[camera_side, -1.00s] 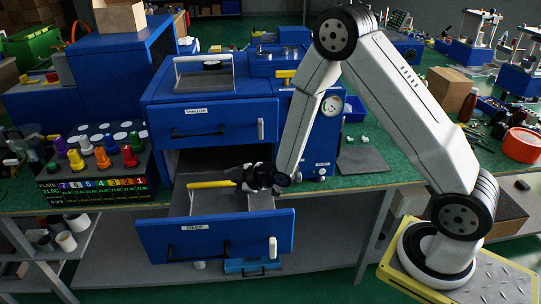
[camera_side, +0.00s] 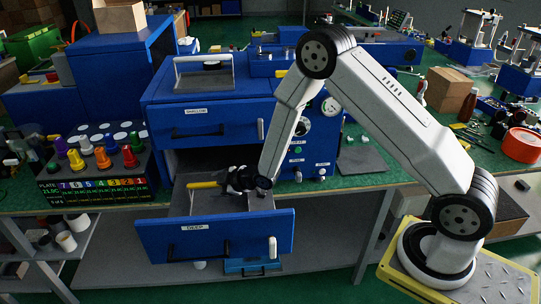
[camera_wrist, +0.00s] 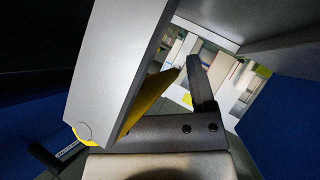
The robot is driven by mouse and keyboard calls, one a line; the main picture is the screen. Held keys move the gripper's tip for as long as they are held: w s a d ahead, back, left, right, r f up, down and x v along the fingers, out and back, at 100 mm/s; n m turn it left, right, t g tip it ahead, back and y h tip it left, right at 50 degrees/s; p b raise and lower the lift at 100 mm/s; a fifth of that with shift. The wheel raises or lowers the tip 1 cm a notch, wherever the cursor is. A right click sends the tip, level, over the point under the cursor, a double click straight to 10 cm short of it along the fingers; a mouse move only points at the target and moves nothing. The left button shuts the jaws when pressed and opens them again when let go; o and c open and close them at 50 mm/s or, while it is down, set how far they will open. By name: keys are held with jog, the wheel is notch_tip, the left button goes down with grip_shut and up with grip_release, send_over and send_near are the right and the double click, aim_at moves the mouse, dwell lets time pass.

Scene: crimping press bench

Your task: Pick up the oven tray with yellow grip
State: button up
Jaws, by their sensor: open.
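The yellow grip (camera_side: 203,185) is a straight bar inside the open lower drawer marked DEEP. Its right end is hidden by my gripper. The oven tray (camera_side: 247,201) looks like the grey flat surface in that drawer, partly hidden by the drawer front. My gripper (camera_side: 236,181) is open, low over the drawer, at the right end of the grip. In the wrist view one dark finger (camera_wrist: 204,85) stands right of a yellow strip (camera_wrist: 150,100). A large grey slab (camera_wrist: 115,75) covers the left, and the other finger cannot be made out. Contact with the grip cannot be judged.
The DEEP drawer front (camera_side: 215,236) stands pulled out towards the camera. The SHALLOW drawer (camera_side: 212,122) sits above and behind my gripper. A rack of coloured cones (camera_side: 101,157) stands to the left. A gauge panel (camera_side: 318,125) is to the right.

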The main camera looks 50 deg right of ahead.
dwell(0.4)
grip_shut()
dwell(1.4)
